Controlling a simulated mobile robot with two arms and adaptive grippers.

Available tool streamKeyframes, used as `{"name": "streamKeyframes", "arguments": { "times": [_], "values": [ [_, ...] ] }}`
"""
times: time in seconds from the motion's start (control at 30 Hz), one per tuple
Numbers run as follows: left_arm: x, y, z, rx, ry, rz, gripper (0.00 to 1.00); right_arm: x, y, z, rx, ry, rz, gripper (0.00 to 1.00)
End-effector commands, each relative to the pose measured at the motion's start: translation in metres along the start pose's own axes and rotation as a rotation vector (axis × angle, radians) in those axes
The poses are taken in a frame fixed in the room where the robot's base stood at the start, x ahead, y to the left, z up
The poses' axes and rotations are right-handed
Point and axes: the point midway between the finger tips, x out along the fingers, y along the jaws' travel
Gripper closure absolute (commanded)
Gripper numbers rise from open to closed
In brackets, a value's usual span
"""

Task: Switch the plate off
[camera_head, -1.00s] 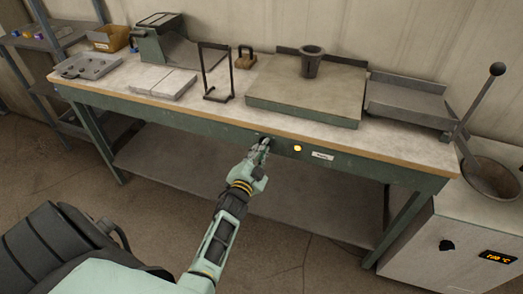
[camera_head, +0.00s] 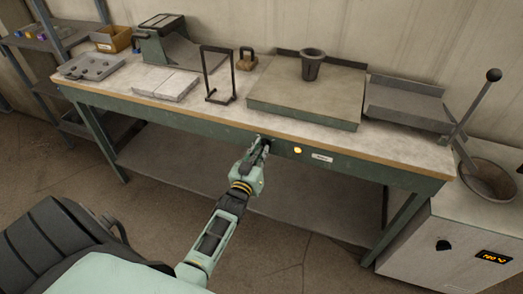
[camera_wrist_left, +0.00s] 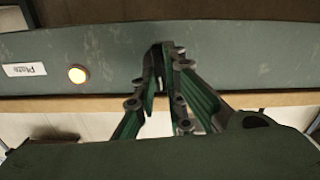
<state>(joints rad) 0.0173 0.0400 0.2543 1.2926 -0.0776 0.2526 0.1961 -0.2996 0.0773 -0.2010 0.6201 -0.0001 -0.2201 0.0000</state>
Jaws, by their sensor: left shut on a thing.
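The plate (camera_head: 285,97) is a flat grey-green slab on the bench, with a dark cup (camera_head: 312,66) standing on it. On the bench's green front rail are a lit yellow lamp (camera_head: 297,150) and a white label (camera_head: 322,157). In the left wrist view the lamp (camera_wrist_left: 77,74) glows beside the label (camera_wrist_left: 24,70), which reads "Plate". My left gripper (camera_head: 264,143) is at the rail, left of the lamp. In the wrist view its fingers (camera_wrist_left: 163,52) are closed together on a small dark switch knob, mostly hidden between them. My right gripper is not in view.
The bench top (camera_head: 235,70) also holds a wire stand (camera_head: 207,75), a small weight (camera_head: 246,60), pale slabs (camera_head: 165,84) and a metal tray (camera_head: 91,66). A furnace cabinet (camera_head: 425,235) stands at the right with a ladle handle (camera_head: 480,100) above it. The floor before the bench is clear.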

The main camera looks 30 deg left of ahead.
Motion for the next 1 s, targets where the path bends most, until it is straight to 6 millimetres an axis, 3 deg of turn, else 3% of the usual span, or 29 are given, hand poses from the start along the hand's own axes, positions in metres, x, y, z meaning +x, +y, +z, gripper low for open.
{"name": "streamKeyframes", "arguments": {
  "times": [0.5, 1.0],
  "values": [
    [-0.0003, -0.0031, 0.0013, -0.466, -0.001, 0.000, 1.00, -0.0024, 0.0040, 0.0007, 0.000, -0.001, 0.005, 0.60],
    [-0.0004, -0.0041, 0.0021, -0.695, -0.001, 0.000, 1.00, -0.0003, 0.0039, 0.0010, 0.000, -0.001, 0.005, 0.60]
  ]
}}
